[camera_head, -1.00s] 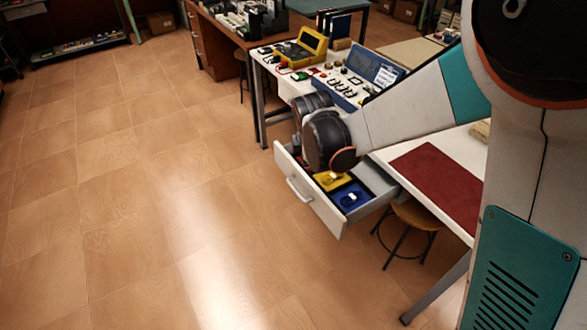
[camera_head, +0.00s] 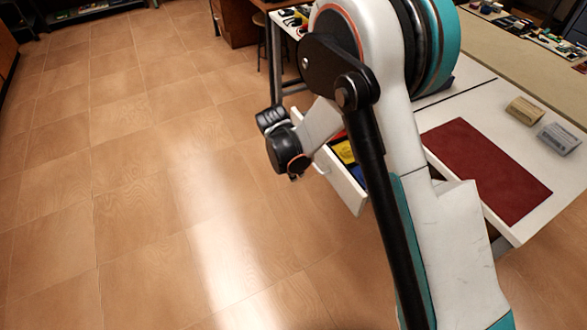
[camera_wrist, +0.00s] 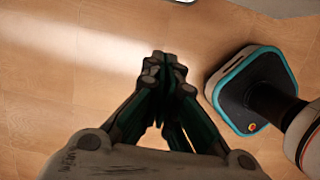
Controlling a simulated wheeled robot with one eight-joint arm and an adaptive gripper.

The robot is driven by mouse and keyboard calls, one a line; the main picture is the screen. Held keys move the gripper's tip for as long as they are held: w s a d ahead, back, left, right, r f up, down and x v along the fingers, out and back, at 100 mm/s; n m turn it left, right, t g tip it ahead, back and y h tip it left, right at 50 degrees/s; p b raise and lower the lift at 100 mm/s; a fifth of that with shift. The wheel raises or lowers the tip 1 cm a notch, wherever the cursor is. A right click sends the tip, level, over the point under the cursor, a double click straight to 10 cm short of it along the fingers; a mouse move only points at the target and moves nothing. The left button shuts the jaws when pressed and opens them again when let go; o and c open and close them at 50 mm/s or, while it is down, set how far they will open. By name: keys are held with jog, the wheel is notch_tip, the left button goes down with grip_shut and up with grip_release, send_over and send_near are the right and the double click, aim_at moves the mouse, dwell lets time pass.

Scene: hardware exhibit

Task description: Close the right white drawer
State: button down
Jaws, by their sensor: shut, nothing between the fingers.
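The white drawer (camera_head: 346,188) stands pulled out from under the white table in the head view. A yellow item (camera_head: 343,151) and a blue item lie in it; my arm hides much of its inside. Its handle (camera_head: 321,166) is on the front panel. My gripper (camera_wrist: 165,62) is shut and empty in the wrist view, with its fingers together over the floor. In the head view my wrist is in front of and left of the drawer front, and the gripper is mostly hidden. A pale edge, perhaps part of the drawer, shows at the top of the wrist view.
The white table (camera_head: 480,152) bears a red mat (camera_head: 487,172) and two small boxes (camera_head: 525,110) at the right. Brown desks stand at the back. The wooden floor (camera_head: 150,200) left of the drawer is clear.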

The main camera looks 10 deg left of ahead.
jog(key=shift+w+d+f+b, duration=0.4)
jog(key=shift+w+d, duration=0.05)
jog(key=shift+d, duration=0.2)
jog(key=shift+w+d+f+b, duration=0.45)
jog(key=shift+d, duration=0.25)
jog(key=shift+w+d+f+b, duration=0.4)
jog(key=shift+w+d, duration=0.05)
jog(key=shift+d, duration=0.2)
